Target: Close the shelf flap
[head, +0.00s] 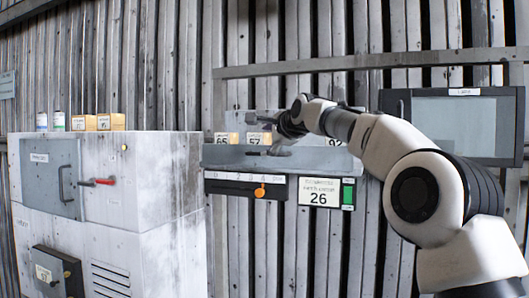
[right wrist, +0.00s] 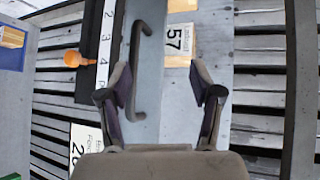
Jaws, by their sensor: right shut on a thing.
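The shelf flap (head: 235,158) is a long grey panel on the wall shelf, with a dark bar handle (right wrist: 141,65) on its face. It is not fully up: boxes behind it show above its edge. Its exact angle is hard to tell. My left gripper is not in view.
Boxes marked 65 (head: 222,138), 57 (head: 254,138) and 92 stand on the shelf. Below are a numbered strip with an orange knob (head: 260,192) and a sign marked 26 (head: 319,192). A screen (head: 455,120) is at right, a grey cabinet (head: 150,190) at left.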

